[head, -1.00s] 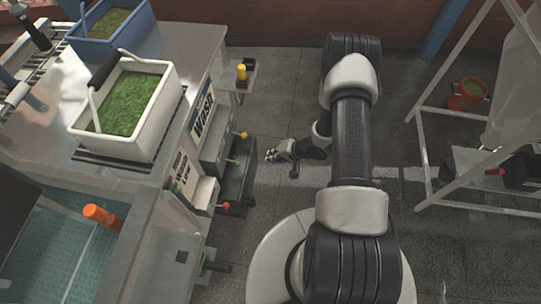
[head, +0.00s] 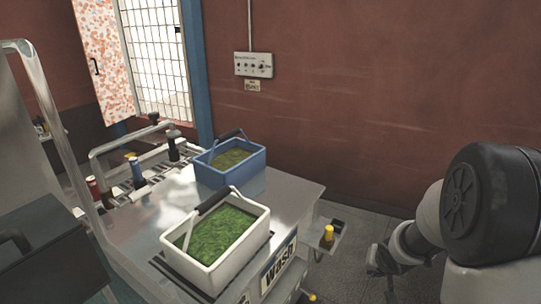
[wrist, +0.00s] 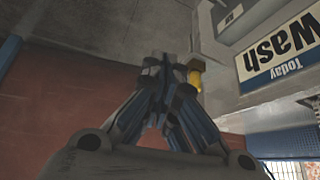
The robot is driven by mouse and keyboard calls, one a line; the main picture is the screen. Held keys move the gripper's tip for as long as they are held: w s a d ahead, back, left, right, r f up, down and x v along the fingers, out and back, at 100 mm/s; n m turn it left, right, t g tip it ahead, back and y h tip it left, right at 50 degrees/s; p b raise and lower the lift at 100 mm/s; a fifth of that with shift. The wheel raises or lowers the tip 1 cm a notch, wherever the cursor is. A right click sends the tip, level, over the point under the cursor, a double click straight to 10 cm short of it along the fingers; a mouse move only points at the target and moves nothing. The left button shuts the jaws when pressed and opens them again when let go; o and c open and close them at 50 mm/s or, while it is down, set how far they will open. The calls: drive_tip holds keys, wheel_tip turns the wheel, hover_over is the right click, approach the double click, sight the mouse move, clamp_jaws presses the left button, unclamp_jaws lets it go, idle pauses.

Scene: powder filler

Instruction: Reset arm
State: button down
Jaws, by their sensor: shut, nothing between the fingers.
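In the wrist view my gripper (wrist: 168,62) points away from the camera with its fingers together and nothing between them. Part of it also shows in the head view (head: 380,262), at the lower right, beside the dark joint of my arm. It is over the floor, to the right of the metal table (head: 305,190) and apart from it. A yellow-topped item (head: 327,236) sits on a small side shelf between the table and my arm; it also shows in the wrist view (wrist: 195,78), just beyond the fingers.
A white bin (head: 205,272) and a blue bin (head: 258,180), both with green contents, stand on the table. A "Wash" sign (head: 280,265) is on the table's side. Bottles (head: 172,140) are on the rack behind. A red wall (head: 350,110) closes the back.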

drive_tip(key=s+a+r+n, duration=0.1)
drive_tip(key=s+a+r, duration=0.3)
drive_tip(key=s+r, duration=0.45)
drive_tip(key=s+a+r+n, duration=0.1)
drive_tip(key=s+a+r, duration=0.4)
drive_tip(key=s+r, duration=0.35)
drive_tip(key=s+a+r+n+y, duration=0.1)
drive_tip(key=s+a, duration=0.2)
drive_tip(key=s, duration=0.2)
drive_tip(key=s+a+r+n+g, duration=0.1)
drive_tip(key=s+a, duration=0.1)
drive_tip(key=s, duration=0.3)
drive_tip(key=shift+s+a+y, duration=0.35)
drive_tip(key=shift+a+y, duration=0.05)
